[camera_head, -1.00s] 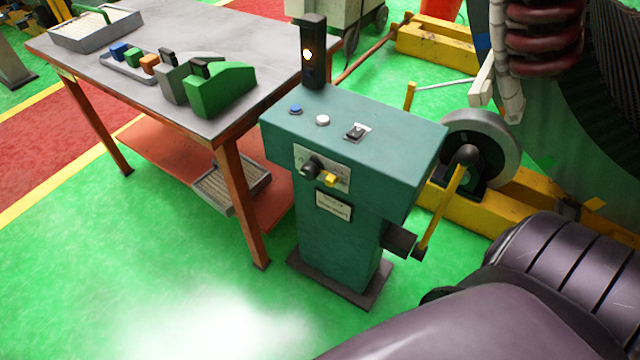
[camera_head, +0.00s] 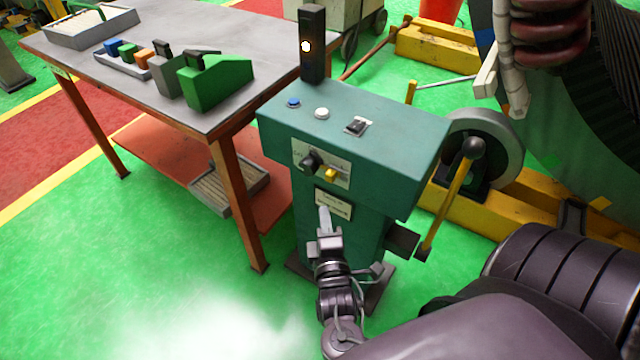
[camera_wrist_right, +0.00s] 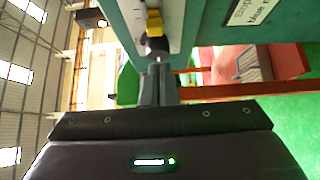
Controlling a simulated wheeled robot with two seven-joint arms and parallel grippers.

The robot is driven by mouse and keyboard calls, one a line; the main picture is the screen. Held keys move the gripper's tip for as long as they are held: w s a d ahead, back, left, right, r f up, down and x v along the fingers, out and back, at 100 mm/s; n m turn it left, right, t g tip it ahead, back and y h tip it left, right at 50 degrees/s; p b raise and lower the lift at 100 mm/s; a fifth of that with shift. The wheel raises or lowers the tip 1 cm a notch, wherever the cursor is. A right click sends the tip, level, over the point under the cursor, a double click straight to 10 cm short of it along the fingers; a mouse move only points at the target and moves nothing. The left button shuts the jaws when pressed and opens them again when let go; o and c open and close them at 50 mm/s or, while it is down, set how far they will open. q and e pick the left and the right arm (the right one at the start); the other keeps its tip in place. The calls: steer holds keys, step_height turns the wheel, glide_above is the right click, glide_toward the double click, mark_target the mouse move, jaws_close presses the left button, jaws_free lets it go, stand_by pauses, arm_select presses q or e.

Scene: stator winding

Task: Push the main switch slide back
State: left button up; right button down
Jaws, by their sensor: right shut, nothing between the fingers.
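The teal control console (camera_head: 350,112) stands in the middle of the head view. Its front plate (camera_head: 341,164) carries a black knob (camera_head: 311,162) and a small yellow slide (camera_head: 331,174) to the knob's right. In the wrist view, the yellow slide (camera_wrist_right: 154,24) and the dark knob (camera_wrist_right: 156,46) show just beyond the fingertips. My right gripper (camera_head: 324,216) is shut and empty in front of the console's face, below the slide in the picture. Its fingers (camera_wrist_right: 158,82) point toward the plate; I cannot tell whether they touch anything. My left gripper is not in view.
The console's top has a blue button (camera_head: 293,103), a white button (camera_head: 321,113), a black rocker (camera_head: 356,127) and a lamp post (camera_head: 313,50). A label plate (camera_head: 333,204) is below the slide. A yellow-handled crank lever (camera_head: 447,208) is at right, a workbench (camera_head: 250,45) at left.

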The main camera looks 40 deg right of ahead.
mark_target(327, 180)
steer(key=shift+w, duration=0.1)
steer(key=x, duration=0.9)
steer(key=shift+w+d+f, duration=0.1)
steer(key=shift+w+d, duration=0.1)
steer(key=shift+w, duration=0.15)
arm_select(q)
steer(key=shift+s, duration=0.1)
arm_select(e)
steer(key=shift+s+d+p, duration=0.2)
steer(key=shift+s+p, duration=0.3)
steer(key=shift+p, duration=0.15)
steer(key=shift+s+d+p, duration=0.2)
steer(key=shift+s+p, duration=0.3)
steer(key=shift+p, duration=0.1)
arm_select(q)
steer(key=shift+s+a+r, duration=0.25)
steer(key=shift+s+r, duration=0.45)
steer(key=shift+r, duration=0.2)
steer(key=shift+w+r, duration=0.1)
